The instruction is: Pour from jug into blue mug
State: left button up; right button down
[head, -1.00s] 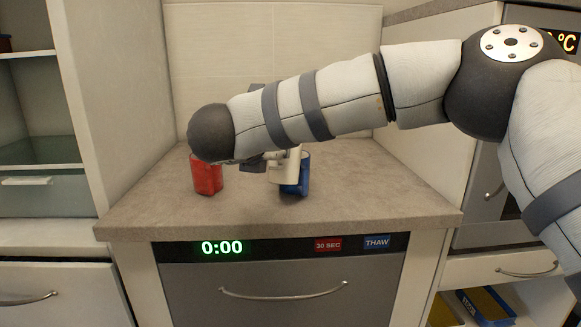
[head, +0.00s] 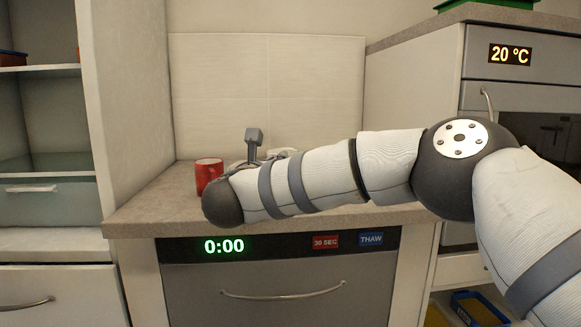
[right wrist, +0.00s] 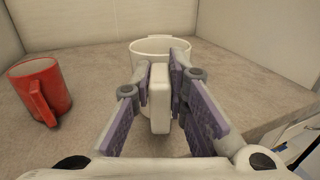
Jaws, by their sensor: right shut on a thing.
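The white jug (right wrist: 165,44) is in front of my right gripper (right wrist: 161,82) in the right wrist view. The gripper's purple-padded fingers are shut on the jug's handle from both sides. The jug's rim faces up and it looks about upright; I cannot tell whether its base touches the counter. In the head view my right forearm hides most of the jug and gripper. The blue mug is not visible in either current view. My left gripper is not in view.
A red mug (head: 208,174) stands upright on the counter, left of the jug; it also shows in the right wrist view (right wrist: 41,90). A tall side panel (head: 128,110) bounds the counter at left, a tiled wall (head: 310,90) behind. An oven cabinet (head: 520,60) stands at right.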

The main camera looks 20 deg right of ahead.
jog(key=shift+w, duration=0.1)
jog(key=shift+r, duration=0.4)
notch_tip(320, 180, up, 3)
jog(key=shift+f+p, duration=0.15)
jog(key=shift+p, duration=0.5)
jog(key=shift+f, duration=0.1)
